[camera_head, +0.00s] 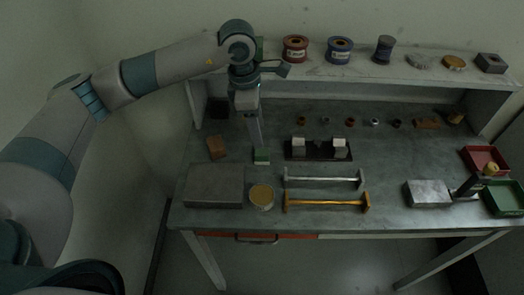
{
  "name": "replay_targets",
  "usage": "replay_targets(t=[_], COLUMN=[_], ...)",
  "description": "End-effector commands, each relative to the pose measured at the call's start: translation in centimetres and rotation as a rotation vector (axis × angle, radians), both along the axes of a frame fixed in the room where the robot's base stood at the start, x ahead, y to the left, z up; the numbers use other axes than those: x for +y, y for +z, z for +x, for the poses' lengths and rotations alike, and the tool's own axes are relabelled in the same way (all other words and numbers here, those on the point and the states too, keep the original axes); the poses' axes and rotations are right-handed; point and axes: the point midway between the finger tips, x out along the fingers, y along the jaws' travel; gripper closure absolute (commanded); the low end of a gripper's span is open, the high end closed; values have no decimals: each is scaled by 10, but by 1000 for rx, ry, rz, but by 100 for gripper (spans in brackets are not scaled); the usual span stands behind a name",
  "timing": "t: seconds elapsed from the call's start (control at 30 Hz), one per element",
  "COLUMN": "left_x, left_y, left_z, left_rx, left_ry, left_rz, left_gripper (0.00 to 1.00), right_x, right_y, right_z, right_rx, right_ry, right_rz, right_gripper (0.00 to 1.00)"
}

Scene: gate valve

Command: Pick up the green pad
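My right gripper is not in view.
A brown block (216,147) lies left of the pad. A grey plate (215,185), a round tin (262,197) and silver (325,178) and gold (328,203) bars lie in front. The dark fixture (318,156) with white blocks stands right. Spools line the raised shelf (405,73).

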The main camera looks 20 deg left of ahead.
Motion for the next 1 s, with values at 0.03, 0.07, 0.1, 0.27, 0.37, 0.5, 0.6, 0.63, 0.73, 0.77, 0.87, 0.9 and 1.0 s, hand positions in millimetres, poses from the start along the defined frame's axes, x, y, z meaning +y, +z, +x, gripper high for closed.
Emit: replay_targets(t=[0.03,0.07,0.1,0.27,0.37,0.5,0.6,0.63,0.73,0.77,0.87,0.9,1.0], left_x=[-1,-2,-3,-6,-7,-7,-7,-7,-7,-7,-7,-8,-8], left_y=[-6,-11,-17,-36,-42,-43,-43,-43,-43,-44,-47,-49,-58], left_z=[0,0,0,1,1,1,2,2,1,1,1,1,-1], left_rx=[4,4,4,1,1,0,0,0,0,1,1,1,3], left_ry=[1,1,0,1,0,-1,0,0,0,0,1,1,2], left_rz=[0,0,1,0,0,0,-1,-1,0,0,0,0,0], left_gripper=[52,52,52,52,52,52,52,52,52,52,52,52,52], right_x=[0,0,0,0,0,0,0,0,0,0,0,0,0], right_y=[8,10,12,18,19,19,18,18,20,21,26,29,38], right_z=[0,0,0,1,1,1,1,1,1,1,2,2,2], right_rx=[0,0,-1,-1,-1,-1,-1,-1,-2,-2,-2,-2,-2], right_ry=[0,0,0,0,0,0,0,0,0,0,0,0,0], right_rz=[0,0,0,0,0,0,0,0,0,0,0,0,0], right_gripper=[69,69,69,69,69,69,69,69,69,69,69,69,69])
